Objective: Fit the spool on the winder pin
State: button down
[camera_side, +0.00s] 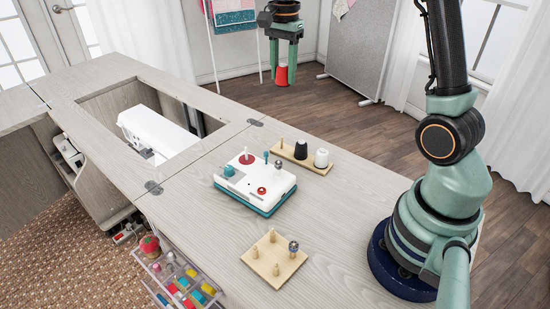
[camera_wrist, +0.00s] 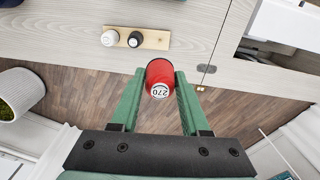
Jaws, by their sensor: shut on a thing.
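My gripper (camera_side: 283,75) is shut on a red spool (camera_side: 282,75) and holds it high in the air, beyond the back edge of the table in the side view. In the wrist view the red spool (camera_wrist: 159,80) sits between the green fingers (camera_wrist: 160,92), with a white end marked 270 facing the camera. The winder (camera_side: 256,184) is a white box with a teal base on the table. Its top carries a red disc, a teal knob, a red button and small upright posts; I cannot tell for certain which post is the winder pin.
A wooden rack (camera_side: 300,160) with a black spool (camera_side: 301,149) and a white spool (camera_side: 321,158) stands behind the winder. A pegged wooden board (camera_side: 272,266) lies in front. A white sewing machine (camera_side: 155,132) sits in the cabinet opening. A thread tray (camera_side: 180,285) is at the front edge.

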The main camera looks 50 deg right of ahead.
aim_at(254, 175)
jog(key=shift+a, duration=0.1)
jog(key=a+f, duration=0.2)
jog(key=a, duration=0.2)
jog(key=a+f, duration=0.3)
jog(key=a, duration=0.1)
jog(key=w+a+f, duration=0.1)
jog(key=a+f, duration=0.1)
jog(key=a, duration=0.3)
jog(key=shift+f, duration=2.25)
jog(key=shift+f, duration=1.75)
dwell(2.6)
